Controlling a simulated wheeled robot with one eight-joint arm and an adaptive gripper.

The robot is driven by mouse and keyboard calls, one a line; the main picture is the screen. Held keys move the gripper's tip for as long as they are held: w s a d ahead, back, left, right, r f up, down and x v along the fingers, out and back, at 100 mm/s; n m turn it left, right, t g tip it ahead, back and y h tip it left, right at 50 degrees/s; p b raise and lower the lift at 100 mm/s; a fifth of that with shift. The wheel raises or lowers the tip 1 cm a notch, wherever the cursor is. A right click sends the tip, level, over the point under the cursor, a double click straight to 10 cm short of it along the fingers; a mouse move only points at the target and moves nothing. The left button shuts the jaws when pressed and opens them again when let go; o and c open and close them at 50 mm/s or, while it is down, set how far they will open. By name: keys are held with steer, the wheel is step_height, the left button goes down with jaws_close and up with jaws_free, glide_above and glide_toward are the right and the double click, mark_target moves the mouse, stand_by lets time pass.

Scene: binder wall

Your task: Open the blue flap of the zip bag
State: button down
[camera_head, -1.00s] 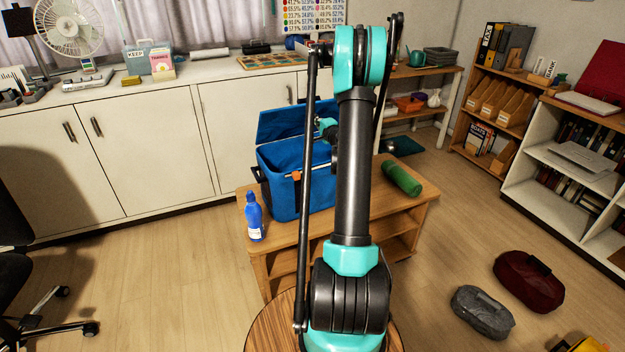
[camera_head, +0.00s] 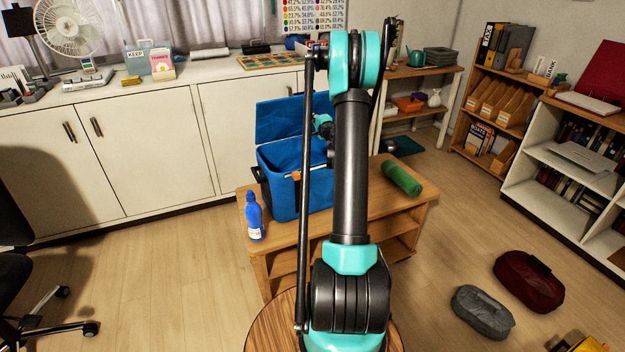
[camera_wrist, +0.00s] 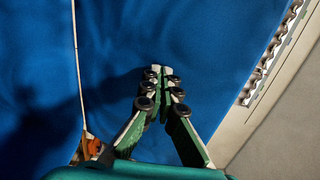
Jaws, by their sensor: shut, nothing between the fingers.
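The blue zip bag (camera_head: 284,200) stands on the wooden table. Its blue flap (camera_head: 279,120) is raised at the back, close to upright, and the bag's top is open. An orange piece (camera_head: 295,176) shows near the front rim. My gripper (camera_wrist: 157,72) is shut and empty in the wrist view, with its fingertips over blue fabric (camera_wrist: 205,50). I cannot tell whether they touch it. A toothed, zip-like strip (camera_wrist: 268,62) runs along the right. In the head view my arm covers the gripper and the right part of the bag.
A blue bottle (camera_head: 254,218) stands left of the bag at the table's (camera_head: 375,215) left end. A green roll (camera_head: 402,178) lies to the right. White cabinets (camera_head: 150,150) stand behind. A red bag (camera_head: 528,281) and a grey bag (camera_head: 483,312) lie on the floor.

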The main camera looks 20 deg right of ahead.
steer(key=shift+w+a, duration=0.2)
steer(key=shift+w, duration=1.65)
steer(key=shift+w+a, duration=0.15)
steer(key=shift+w, duration=1.65)
steer(key=s, duration=0.8)
steer(key=shift+d, duration=0.4)
steer(key=s+a+n+g+y, duration=0.4)
steer(key=s+a+n+g, duration=0.5)
steer(key=s+a, duration=1.2)
steer(key=s+f+n+g+h, duration=0.2)
steer(key=s+f+n+h, duration=0.1)
steer(key=s, duration=1.1)
steer(key=s+f+n+g+h, duration=0.2)
steer(key=s+f+n, duration=0.2)
steer(key=s, duration=1.1)
steer(key=shift+s+f+n+g+h, duration=0.2)
steer(key=shift+f+n+g+h, duration=0.2)
steer(key=shift+f, duration=1.1)
